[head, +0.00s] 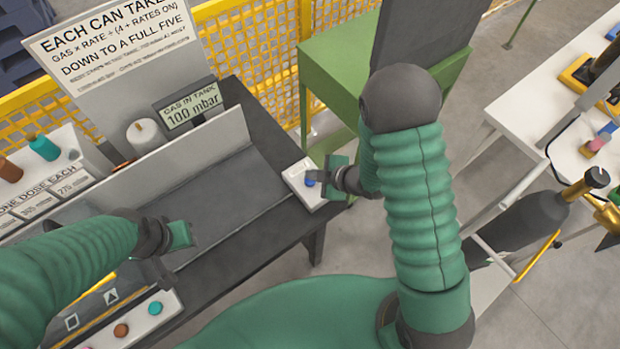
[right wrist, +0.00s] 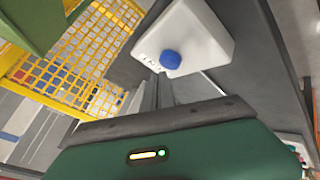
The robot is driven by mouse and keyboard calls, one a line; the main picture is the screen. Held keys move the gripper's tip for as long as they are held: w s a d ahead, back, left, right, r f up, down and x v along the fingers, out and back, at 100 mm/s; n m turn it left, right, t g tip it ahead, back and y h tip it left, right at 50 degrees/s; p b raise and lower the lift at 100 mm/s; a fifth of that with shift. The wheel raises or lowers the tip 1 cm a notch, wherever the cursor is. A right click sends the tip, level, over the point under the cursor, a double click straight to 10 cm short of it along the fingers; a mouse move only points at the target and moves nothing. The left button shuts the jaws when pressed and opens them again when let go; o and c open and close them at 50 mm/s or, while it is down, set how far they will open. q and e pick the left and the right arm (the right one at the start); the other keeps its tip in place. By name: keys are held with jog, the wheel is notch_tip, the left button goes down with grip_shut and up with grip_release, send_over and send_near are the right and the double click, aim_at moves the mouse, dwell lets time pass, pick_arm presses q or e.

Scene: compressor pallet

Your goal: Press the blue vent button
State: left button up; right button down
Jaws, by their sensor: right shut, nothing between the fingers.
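The blue vent button (head: 309,182) sits on a white box (head: 300,194) at the right end of the dark bench. In the right wrist view the round blue button (right wrist: 170,60) stands out from the white box (right wrist: 205,35), beside small dark lettering. My right gripper (head: 322,178) is shut and empty, its tips close to the button. In the wrist view its shut fingers (right wrist: 160,88) point at the box just below the button; I cannot tell whether they touch. My left gripper (head: 185,233) hangs over the bench at the left; its finger gap is not clear.
A green cabinet (head: 330,65) and yellow mesh fence (head: 255,40) are beyond. A panel with coloured buttons (head: 140,318) lies lower left. The bench trough (head: 225,195) is clear.

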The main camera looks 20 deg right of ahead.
aim_at(313, 182)
jog(key=shift+f, duration=0.35)
jog(key=shift+f+b, duration=0.6)
jog(key=shift+b, duration=0.15)
dwell(0.4)
jog(key=shift+r, duration=0.1)
jog(key=shift+r+p, duration=0.9)
jog(key=shift+r, duration=0.05)
notch_tip(313, 182, up, 5)
jog(key=p, duration=0.4)
jog(key=shift+r, duration=0.1)
dwell(0.8)
